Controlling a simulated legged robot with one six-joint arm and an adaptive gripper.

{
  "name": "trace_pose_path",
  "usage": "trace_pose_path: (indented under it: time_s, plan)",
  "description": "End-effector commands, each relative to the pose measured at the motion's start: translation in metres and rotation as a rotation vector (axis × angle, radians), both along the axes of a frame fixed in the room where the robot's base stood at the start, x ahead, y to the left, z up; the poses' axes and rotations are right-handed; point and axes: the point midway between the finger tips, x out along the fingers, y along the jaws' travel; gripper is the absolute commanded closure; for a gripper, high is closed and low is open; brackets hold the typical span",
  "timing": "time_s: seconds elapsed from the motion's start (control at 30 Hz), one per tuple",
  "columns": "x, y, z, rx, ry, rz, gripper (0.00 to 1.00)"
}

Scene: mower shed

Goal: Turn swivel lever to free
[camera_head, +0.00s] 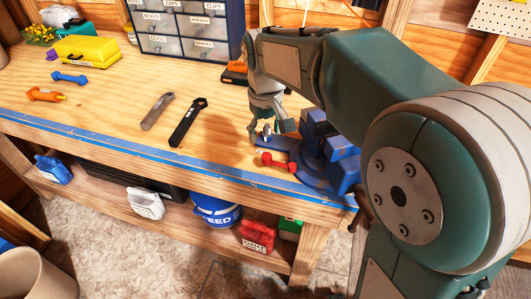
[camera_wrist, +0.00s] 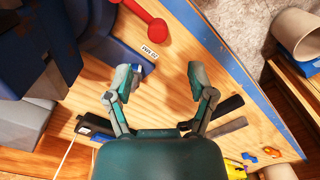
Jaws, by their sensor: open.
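A blue bench vise (camera_head: 318,135) stands at the right front corner of the workbench, and it also fills the upper left of the wrist view (camera_wrist: 92,30). A red lever with a rounded end (camera_head: 278,163) sticks out low at the vise's front; the same red lever shows at the top of the wrist view (camera_wrist: 149,14). Which setting it stands at I cannot tell. My gripper (camera_head: 271,133) points down beside the vise, behind the red lever. In the wrist view my gripper (camera_wrist: 161,72) is open, fingers apart with bare wood between, and clear of the lever.
A small printed label (camera_wrist: 149,52) lies by the lever. A black wrench-like tool (camera_head: 188,122) and a grey one (camera_head: 157,111) lie left of my gripper. A drawer organizer (camera_head: 185,28) stands behind.

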Motion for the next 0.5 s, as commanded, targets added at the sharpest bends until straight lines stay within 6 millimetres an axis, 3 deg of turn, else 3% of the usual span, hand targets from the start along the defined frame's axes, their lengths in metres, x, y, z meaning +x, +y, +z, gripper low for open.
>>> trace_pose_path:
  time_s: [0.3,0.5]
  plan:
    - [0.0,-0.002,-0.061,0.0,0.005,-0.002,0.29]
    - [0.0,-0.001,-0.083,-0.001,0.002,-0.001,0.29]
